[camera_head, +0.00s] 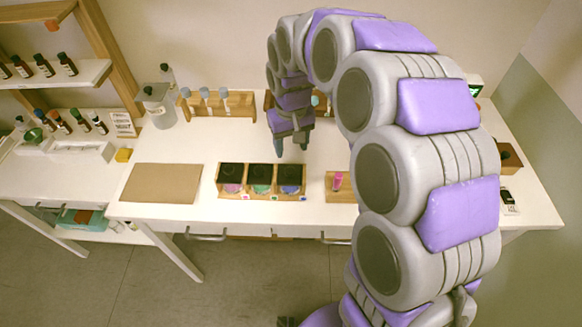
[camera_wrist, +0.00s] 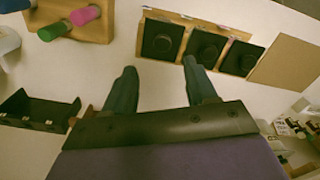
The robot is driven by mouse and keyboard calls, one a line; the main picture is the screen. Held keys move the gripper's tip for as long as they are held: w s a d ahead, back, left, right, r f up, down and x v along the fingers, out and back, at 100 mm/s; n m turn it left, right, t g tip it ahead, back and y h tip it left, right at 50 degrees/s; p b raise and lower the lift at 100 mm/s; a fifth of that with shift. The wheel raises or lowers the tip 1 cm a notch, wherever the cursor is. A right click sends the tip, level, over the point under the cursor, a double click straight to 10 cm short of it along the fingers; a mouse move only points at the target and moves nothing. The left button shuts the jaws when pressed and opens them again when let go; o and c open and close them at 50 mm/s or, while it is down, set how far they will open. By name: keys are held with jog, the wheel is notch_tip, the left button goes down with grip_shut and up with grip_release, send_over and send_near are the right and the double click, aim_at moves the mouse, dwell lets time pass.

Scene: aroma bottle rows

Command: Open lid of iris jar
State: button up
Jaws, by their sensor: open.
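Three jars with square black lids stand in a wooden rack (camera_head: 262,197) on the white table. In the head view their contents look pinkish-purple in the left jar (camera_head: 231,187), green in the middle jar (camera_head: 261,188) and blue in the right jar (camera_head: 290,188). Their labels are too small to read, so I cannot tell which is iris. All three lids are on; the wrist view shows them from above, one lid (camera_wrist: 163,38) closest to between my fingers. My gripper (camera_head: 291,148) is open and empty, behind and above the rack; its fingers also show in the wrist view (camera_wrist: 159,70).
A wooden block with a pink piece (camera_head: 338,181) stands right of the rack. A brown board (camera_head: 161,183) lies to the left. Behind are a rack of tubes (camera_head: 217,104) and a clear bottle (camera_head: 158,108). Bare table lies between the rack and the tubes.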

aim_at(289, 170)
jog(key=f, duration=0.2)
jog(key=f+b, duration=0.1)
jog(key=f, duration=0.4)
jog(key=shift+a+f, duration=0.35)
jog(key=shift+a, duration=0.05)
jog(key=shift+f+b, duration=0.3)
jog(key=shift+f, duration=0.05)
jog(key=shift+d+f, duration=0.25)
jog(key=shift+a, duration=0.1)
grip_shut()
